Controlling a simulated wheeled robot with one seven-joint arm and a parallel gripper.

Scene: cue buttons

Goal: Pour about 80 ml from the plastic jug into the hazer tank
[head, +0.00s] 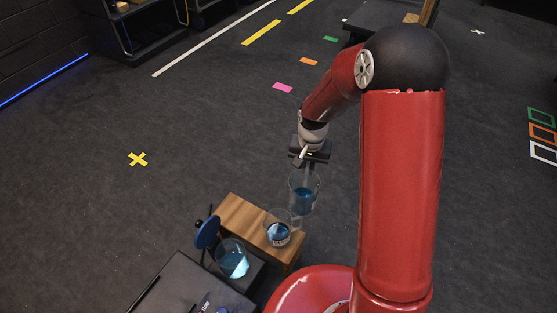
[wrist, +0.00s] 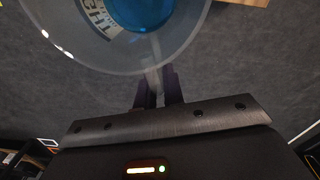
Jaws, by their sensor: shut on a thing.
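My gripper (head: 304,160) is shut on the handle of a clear plastic jug (head: 302,192), which holds blue liquid and looks roughly upright. In the wrist view the jug (wrist: 140,62) fills the top, its handle between the fingers (wrist: 159,95). Part of a printed label and blue liquid show there. A clear container with blue liquid and a label (head: 278,232) stands on a wooden top, left of and below the jug in the head view. Another clear container with blue liquid (head: 232,259) stands further left. I cannot tell which of these is the hazer tank.
The wooden top (head: 240,212) adjoins a dark grey case (head: 180,290) at the lower left. A blue disc (head: 207,232) stands beside the left container. Open dark floor with coloured tape marks, including a yellow cross (head: 138,159), lies beyond.

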